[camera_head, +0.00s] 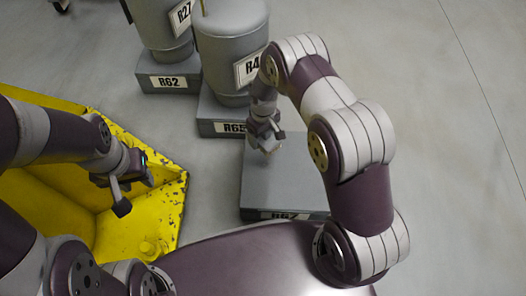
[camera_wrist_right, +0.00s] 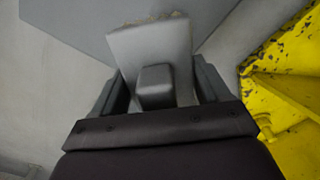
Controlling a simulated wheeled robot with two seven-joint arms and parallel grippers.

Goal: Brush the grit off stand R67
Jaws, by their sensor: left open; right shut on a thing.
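Stand R67 (camera_head: 285,180) is a low grey block in the head view, with its label at the near edge partly hidden by my right arm. My right gripper (camera_head: 264,135) is over the far left part of its top. In the right wrist view, my right gripper (camera_wrist_right: 155,90) is shut on a pale grey brush (camera_wrist_right: 150,45) with a ragged tan edge at its far end. The stand's grey top (camera_wrist_right: 85,18) lies beyond it; I cannot tell whether the brush touches it. No grit is clearly visible. My left gripper (camera_head: 130,188) is open and empty above a yellow bin.
The yellow bin (camera_head: 165,215), with chipped rims, stands left of the stand; it also shows in the right wrist view (camera_wrist_right: 290,65). Stands R62 (camera_head: 168,82) and R65 (camera_head: 225,115) bear grey tanks (camera_head: 232,40) behind. The floor at right is clear.

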